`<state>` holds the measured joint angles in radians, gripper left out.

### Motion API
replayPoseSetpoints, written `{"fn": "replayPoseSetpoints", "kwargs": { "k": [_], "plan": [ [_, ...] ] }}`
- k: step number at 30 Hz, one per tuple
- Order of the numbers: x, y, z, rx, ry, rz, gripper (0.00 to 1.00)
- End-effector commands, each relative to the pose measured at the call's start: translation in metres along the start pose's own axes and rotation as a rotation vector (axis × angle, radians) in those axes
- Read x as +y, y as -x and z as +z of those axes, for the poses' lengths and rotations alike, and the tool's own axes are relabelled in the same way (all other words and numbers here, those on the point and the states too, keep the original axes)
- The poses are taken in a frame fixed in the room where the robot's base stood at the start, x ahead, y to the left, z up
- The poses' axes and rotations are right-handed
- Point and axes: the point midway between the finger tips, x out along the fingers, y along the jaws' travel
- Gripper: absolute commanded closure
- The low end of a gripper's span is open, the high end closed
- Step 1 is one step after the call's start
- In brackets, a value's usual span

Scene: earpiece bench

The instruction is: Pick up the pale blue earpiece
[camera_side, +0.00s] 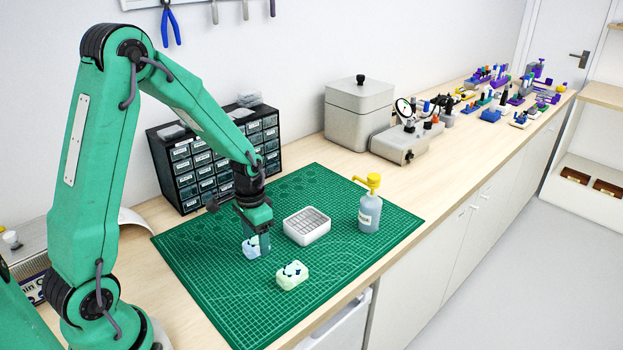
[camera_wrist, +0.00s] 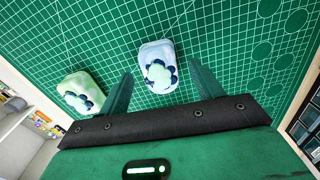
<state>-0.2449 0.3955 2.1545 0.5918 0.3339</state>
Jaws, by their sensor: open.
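The pale blue earpiece (camera_side: 251,247) lies on the green cutting mat (camera_side: 330,285), partly hidden behind my gripper (camera_side: 259,238) in the side view. In the wrist view the pale blue earpiece (camera_wrist: 157,67) sits ahead of and between the two green fingers of my gripper (camera_wrist: 160,85), with dark blue spots around a pale green centre. The fingers are apart and hold nothing. A pale green earpiece (camera_side: 292,275) lies on the mat to the right and nearer the camera; in the wrist view this pale green earpiece (camera_wrist: 81,92) is left of the left finger.
A white tray with a grid (camera_side: 307,226) stands on the mat right of my gripper. A bottle with a yellow pump (camera_side: 369,213) stands further right. A black drawer cabinet (camera_side: 215,160) is behind the mat. The mat's near part is clear.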

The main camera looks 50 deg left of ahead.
Motion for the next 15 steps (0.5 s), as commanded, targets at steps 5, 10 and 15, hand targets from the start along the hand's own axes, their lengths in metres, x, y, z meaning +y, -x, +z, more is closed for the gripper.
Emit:
{"fn": "replayPoseSetpoints", "kwargs": {
  "k": [5,10,15],
  "plan": [
    [0.0001,-0.0076,0.0004,-0.001,0.0,0.0,0.35],
    [0.0,-0.0075,0.0002,0.0,0.0,0.0,0.35],
    [0.0,-0.0073,0.0001,0.0,0.0,0.0,0.35]
  ]
}}
